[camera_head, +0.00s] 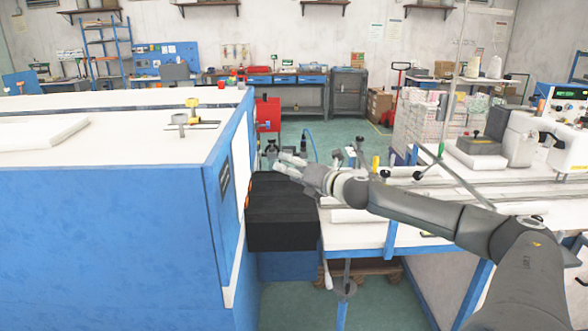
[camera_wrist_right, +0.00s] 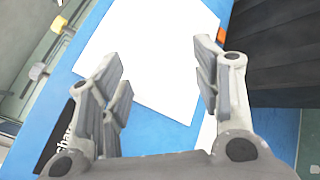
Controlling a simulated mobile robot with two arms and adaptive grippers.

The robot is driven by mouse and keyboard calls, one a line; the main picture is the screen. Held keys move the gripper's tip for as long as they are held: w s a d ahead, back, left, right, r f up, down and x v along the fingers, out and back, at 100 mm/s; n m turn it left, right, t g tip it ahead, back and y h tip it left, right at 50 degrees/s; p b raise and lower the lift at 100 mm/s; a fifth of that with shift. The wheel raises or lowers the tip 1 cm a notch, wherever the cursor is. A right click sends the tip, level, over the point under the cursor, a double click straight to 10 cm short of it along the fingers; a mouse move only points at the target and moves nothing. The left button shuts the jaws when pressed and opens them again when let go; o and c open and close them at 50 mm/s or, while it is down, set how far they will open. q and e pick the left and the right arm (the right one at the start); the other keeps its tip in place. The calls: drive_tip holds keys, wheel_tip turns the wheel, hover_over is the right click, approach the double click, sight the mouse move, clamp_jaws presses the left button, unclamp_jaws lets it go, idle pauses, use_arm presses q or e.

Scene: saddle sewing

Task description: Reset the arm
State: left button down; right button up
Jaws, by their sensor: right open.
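My right arm comes in from the right of the head view and reaches left across the table. Its gripper (camera_head: 288,163) is above the black box-like piece (camera_head: 283,230), close to the end of the large blue cabinet (camera_head: 100,215). In the right wrist view the gripper (camera_wrist_right: 162,75) has its fingers spread wide, with nothing between them. Beyond the fingers is a white rectangular panel (camera_wrist_right: 150,50) on a blue face. My left gripper is not in view.
The black piece also fills the upper right of the wrist view (camera_wrist_right: 290,45). A white worktable (camera_head: 375,235) lies under my right arm, with small fixtures and a white sewing machine (camera_head: 525,140) at right. Green floor (camera_head: 300,300) shows below.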

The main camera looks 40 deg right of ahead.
idle(0.4)
drive_tip(key=s+a+f+m+g, duration=0.2)
drive_tip(key=s+a+f+m, duration=0.15)
drive_tip(key=a+f, duration=0.35)
drive_tip(key=s+a+f+m+g+h, duration=0.15)
drive_tip(key=a+f+m, duration=0.3)
drive_tip(key=f, duration=0.55)
drive_tip(key=s+a+f+m+g, duration=0.1)
drive_tip(key=s+a+f+m, duration=0.3)
drive_tip(key=a+f, duration=0.35)
drive_tip(key=s+a+f+m+g+y, duration=0.1)
drive_tip(key=s+a+f+m+g, duration=0.3)
drive_tip(key=s, duration=0.5)
drive_tip(key=s+a+f+m+g, duration=0.2)
drive_tip(key=s+a+m, duration=0.3)
drive_tip(key=s+a, duration=0.3)
drive_tip(key=s+a+f+m+g+y, duration=0.1)
drive_tip(key=s+a+f+m+g, duration=0.3)
drive_tip(key=s, duration=0.6)
wheel_tip(320, 180, down, 24)
drive_tip(key=s, duration=0.1)
drive_tip(key=s+d+f+g, duration=0.1)
drive_tip(key=s+d+f, duration=0.2)
drive_tip(key=s+f, duration=1.3)
drive_tip(key=shift+s+d+f+g, duration=0.15)
drive_tip(key=shift+s+f+g, duration=0.2)
drive_tip(key=shift+s, duration=0.3)
